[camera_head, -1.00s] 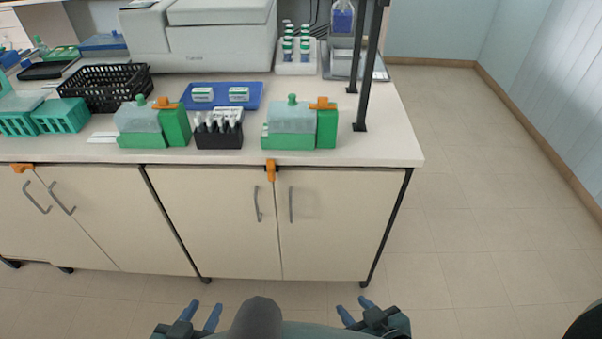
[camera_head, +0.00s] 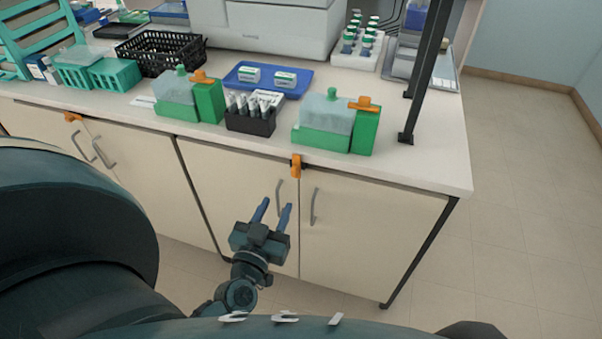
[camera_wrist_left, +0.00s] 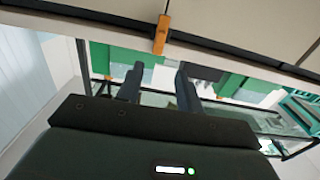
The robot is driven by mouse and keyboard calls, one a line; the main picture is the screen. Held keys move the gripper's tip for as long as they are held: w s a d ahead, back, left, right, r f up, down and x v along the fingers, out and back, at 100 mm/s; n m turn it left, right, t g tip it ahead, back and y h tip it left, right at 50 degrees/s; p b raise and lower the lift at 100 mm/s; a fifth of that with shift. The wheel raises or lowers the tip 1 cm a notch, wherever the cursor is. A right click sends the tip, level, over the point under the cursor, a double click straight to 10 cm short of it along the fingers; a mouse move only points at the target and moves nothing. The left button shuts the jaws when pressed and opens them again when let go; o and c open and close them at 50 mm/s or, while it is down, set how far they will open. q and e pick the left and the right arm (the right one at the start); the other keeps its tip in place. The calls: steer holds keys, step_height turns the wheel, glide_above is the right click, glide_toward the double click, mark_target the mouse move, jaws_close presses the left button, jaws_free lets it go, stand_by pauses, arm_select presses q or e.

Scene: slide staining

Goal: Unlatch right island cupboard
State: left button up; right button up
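The right island cupboard (camera_head: 365,235) has two cream doors with grey bar handles. Both doors look closed. An orange latch (camera_head: 296,166) sits at the top where the doors meet, under the counter edge. It also shows in the left wrist view (camera_wrist_left: 161,35), upright and just beyond the fingers. My left gripper (camera_head: 273,211) is open and empty, its blue-tipped fingers pointing up toward the latch, in front of the left door and a little below the latch. The fingers also show in the left wrist view (camera_wrist_left: 158,84). My right gripper is not in view.
A second cupboard with its own orange latch (camera_head: 73,117) is at the left. The counter (camera_head: 420,170) holds green staining boxes (camera_head: 336,125), a black vial rack (camera_head: 250,115), a blue tray (camera_head: 267,81) and a black basket (camera_head: 160,52). A black post (camera_head: 424,75) stands at the right.

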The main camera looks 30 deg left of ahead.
mark_target(293, 171)
arm_select(q)
steer(key=x, duration=1.1)
steer(key=shift+d, duration=0.1)
steer(key=shift+c, duration=0.4)
jaws_close()
